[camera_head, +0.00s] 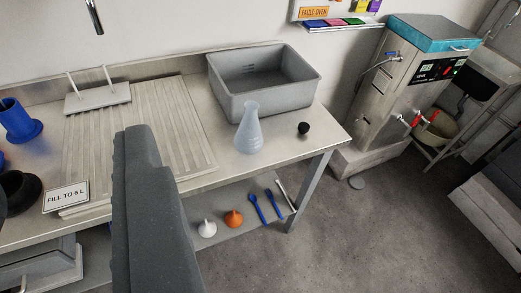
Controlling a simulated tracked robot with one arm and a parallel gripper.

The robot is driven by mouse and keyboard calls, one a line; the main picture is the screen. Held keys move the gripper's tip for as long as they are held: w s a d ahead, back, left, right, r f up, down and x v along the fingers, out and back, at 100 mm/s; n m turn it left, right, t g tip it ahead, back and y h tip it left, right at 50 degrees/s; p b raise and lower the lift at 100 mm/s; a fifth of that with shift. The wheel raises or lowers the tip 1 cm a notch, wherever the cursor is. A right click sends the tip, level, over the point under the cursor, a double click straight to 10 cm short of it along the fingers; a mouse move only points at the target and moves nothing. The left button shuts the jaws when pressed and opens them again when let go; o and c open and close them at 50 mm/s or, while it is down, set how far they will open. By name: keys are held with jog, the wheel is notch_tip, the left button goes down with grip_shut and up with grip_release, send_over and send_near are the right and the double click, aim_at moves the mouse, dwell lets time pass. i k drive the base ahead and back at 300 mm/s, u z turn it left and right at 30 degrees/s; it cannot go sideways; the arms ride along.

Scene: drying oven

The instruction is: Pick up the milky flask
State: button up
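The milky flask (249,130) is a pale, translucent conical flask. It stands upright on the metal bench (215,143), in front of a grey basin and near the bench's right end. A small black stopper-like piece (304,128) lies to its right on the bench. My gripper (139,134) shows as a dark grey shape rising from the bottom, left of the flask in the picture and apart from it. Separate fingers cannot be made out, so its opening is not clear. Nothing is seen held in it.
The grey basin (290,96) stands close behind the flask. A ribbed drainboard (190,110) lies to the left, with a "FILL TO 6 L" sign (66,198). Floor (370,240) is open at right.

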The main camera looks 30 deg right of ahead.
aim_at(249, 139)
jog(key=k, duration=1)
jog(key=u, duration=0.6)
jog(key=i, duration=2.05)
jog(key=z, duration=0.75)
